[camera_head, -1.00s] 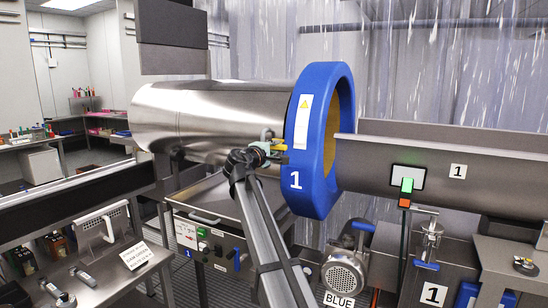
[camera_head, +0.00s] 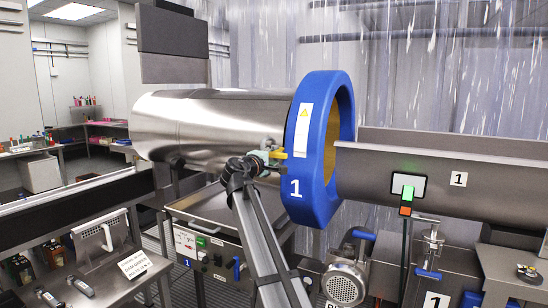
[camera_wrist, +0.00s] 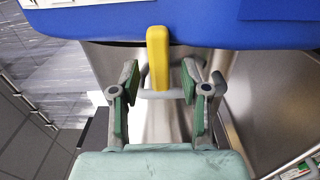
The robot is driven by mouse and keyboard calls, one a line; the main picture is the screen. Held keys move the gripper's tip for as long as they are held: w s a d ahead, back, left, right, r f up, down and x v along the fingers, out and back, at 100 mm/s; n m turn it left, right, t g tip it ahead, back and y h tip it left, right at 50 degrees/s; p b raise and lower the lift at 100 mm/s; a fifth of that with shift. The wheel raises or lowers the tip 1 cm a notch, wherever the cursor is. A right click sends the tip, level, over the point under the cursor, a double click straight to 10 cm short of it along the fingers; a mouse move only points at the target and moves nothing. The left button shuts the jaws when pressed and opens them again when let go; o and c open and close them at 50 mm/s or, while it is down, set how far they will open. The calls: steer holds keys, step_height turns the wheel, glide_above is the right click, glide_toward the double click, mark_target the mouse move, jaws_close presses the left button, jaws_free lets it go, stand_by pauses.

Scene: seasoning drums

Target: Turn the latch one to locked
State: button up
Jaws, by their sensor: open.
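The blue ring (camera_head: 340,110), marked 1, stands around the right end of the steel drum (camera_head: 215,118). A small yellow latch handle (camera_head: 277,154) sticks out at the ring's left edge. In the wrist view the yellow handle (camera_wrist: 158,58) hangs down from the blue ring's edge, with a grey bar (camera_wrist: 160,94) below it. My gripper (camera_head: 268,156) is right at the latch. In the wrist view my gripper (camera_wrist: 160,82) is open, its green-padded fingers on either side of the handle's lower end. I see gaps on both sides; whether it touches the bar is unclear.
A steel trough (camera_head: 420,175) marked 1 extends right of the ring, with a lit green indicator (camera_head: 407,192) on its front. A motor (camera_head: 345,283) sits below. A control box (camera_head: 205,250) stands under the drum. A bench (camera_head: 100,270) with tools is at lower left.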

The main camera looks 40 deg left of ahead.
steer(key=v, duration=1.1)
